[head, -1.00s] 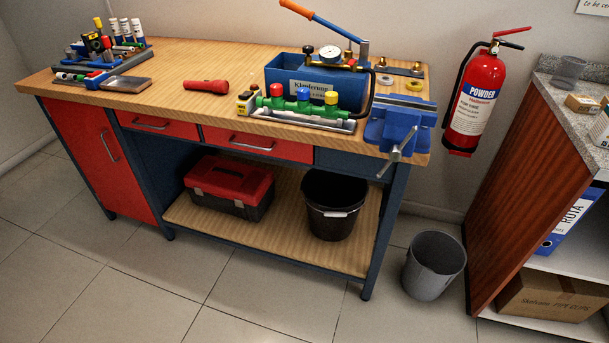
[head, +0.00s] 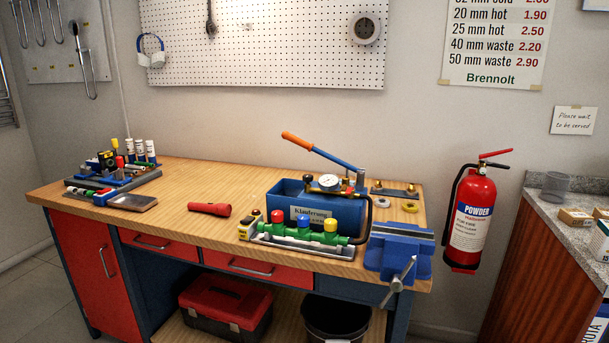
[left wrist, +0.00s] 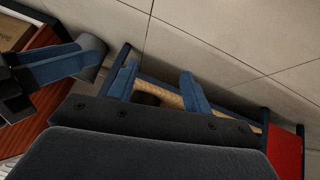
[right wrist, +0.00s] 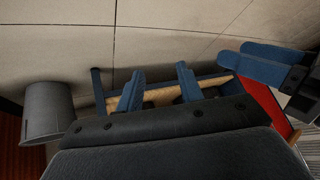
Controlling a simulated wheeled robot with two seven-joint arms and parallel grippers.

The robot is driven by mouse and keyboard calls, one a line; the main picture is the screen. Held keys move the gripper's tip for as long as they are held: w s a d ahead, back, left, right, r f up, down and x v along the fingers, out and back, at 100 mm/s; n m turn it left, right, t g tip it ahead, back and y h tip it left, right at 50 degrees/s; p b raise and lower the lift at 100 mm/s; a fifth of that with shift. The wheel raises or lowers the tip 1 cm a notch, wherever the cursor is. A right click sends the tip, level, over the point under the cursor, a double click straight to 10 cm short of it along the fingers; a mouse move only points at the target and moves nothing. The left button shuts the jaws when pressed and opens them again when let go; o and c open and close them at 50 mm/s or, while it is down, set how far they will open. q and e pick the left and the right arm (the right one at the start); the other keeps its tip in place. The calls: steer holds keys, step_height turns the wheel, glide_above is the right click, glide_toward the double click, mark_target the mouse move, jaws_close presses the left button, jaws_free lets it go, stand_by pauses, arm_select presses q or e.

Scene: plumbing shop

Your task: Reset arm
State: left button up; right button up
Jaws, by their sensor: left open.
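Neither of my grippers shows in the head view. My left gripper (left wrist: 158,71) shows in the left wrist view with its two blue fingers apart and nothing between them. My right gripper (right wrist: 160,69) shows in the right wrist view, also with its fingers apart and empty. Behind both pairs of fingers are the workbench's lower part and the tiled floor, away from the fingers. Blue fingers of my other gripper show at the left of the left wrist view and at the right of the right wrist view.
The workbench (head: 180,215) carries a blue test pump (head: 318,210), green manifold (head: 300,232), red flashlight (head: 209,209) and blue vise (head: 398,252). A fire extinguisher (head: 470,215) hangs right of it. A grey bin (right wrist: 47,110) stands on the floor. A counter (head: 560,205) is at right.

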arm_select(q)
steer(key=s+a+r+g+p, duration=0.1)
steer(key=a+r+p, duration=0.1)
steer(key=r, duration=0.9)
steer(key=s+a+r+g+y+p, duration=0.1)
steer(key=r+p, duration=0.4)
steer(key=r, duration=0.6)
steer(key=s+a+r+g+y+p, duration=0.1)
steer(key=a+r+p, duration=0.3)
steer(key=r, duration=0.7)
steer(key=shift+s+a+g, duration=0.15)
steer(key=shift+a+g, duration=0.15)
steer(key=shift+g, duration=0.4)
arm_select(e)
steer(key=s+d+r+g, duration=0.1)
steer(key=d+r, duration=0.1)
steer(key=r, duration=0.9)
steer(key=s+d+r+g+h, duration=0.1)
steer(key=d+r+g, duration=0.1)
steer(key=r, duration=0.9)
steer(key=s+d+r+g+h, duration=0.1)
steer(key=d+r, duration=0.2)
steer(key=r, duration=0.8)
steer(key=shift+s+d, duration=0.15)
steer(key=shift+d, duration=0.1)
